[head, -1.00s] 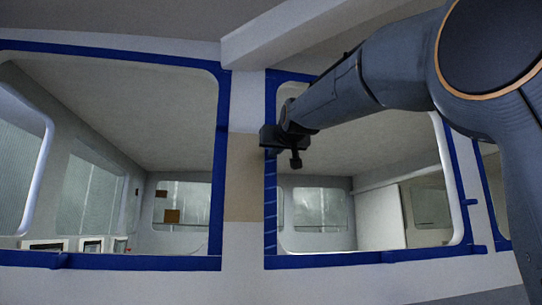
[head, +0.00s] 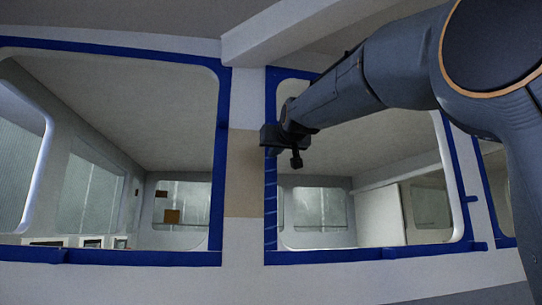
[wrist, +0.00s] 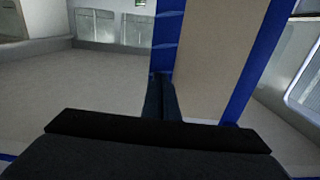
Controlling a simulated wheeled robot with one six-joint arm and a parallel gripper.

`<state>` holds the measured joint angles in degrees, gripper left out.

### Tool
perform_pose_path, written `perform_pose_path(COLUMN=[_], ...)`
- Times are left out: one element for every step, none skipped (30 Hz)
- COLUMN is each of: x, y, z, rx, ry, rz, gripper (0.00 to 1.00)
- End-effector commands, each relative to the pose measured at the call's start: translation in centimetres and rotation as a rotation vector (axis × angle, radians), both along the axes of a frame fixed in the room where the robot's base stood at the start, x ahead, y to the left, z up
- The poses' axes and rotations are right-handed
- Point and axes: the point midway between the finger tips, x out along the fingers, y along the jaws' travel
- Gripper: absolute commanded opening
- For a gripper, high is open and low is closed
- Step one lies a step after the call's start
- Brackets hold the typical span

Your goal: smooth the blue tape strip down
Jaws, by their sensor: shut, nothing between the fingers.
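The blue tape strip (head: 270,205) runs down the left edge of the right window opening in the head view. Faint light creases cross it below my gripper. My gripper (head: 270,150) is at the upper part of this strip, its fingers shut and empty. In the wrist view the same blue tape strip (wrist: 168,35) runs up from the shut fingertips (wrist: 160,78), with pale creases across it. The fingertips overlap the strip in that view; whether they touch it I cannot tell. The strip behind the gripper is hidden.
A tan panel (head: 245,175) lies left of the strip, between the two windows. Blue tape (head: 226,110) also frames the left window. Small tape tabs (head: 388,254) stick out at the frame edges. Both openings show a cabin interior. My arm covers the upper right.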

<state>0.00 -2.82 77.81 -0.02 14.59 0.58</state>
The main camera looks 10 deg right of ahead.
Motion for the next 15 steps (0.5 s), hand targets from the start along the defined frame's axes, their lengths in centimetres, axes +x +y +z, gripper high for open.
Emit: perform_pose_path(x=[0.1, 0.1, 0.2, 0.2, 0.2, 0.2, 0.2, 0.2, 0.2, 0.2, 0.2, 0.2, 0.2, 0.2, 0.2], y=[0.0, 0.0, 0.0, 0.0, 0.0, 0.0, 0.0, 0.0, 0.0, 0.0, 0.0, 0.0, 0.0, 0.0, 0.0], z=[-0.8, -1.0, -1.4, -1.6, -1.8, -2.0, -2.1, -2.1, -2.1, -2.1, -2.0, -2.0, -2.0, -2.0, -2.0], rx=[0.0, 0.0, 0.0, 0.0, 0.0, 0.0, 0.0, 0.0, 0.0, 0.0, 0.0, 0.0, 0.0, 0.0, 0.0], ry=[0.0, 0.0, 0.0, 0.0, 0.001, 0.001, 0.001, 0.001, 0.001, 0.0, 0.0, 0.0, 0.0, 0.0, 0.0], rz=[0.0, 0.0, 0.0, 0.0, 0.0, 0.0, 0.0, 0.0, 0.0, 0.0, 0.0, 0.0, 0.0, 0.0, 0.0], gripper=[0.0, 0.0, 0.0, 0.0, 0.0, 0.0, 0.0, 0.0, 0.0, 0.0, 0.0, 0.0, 0.0, 0.0, 0.0])
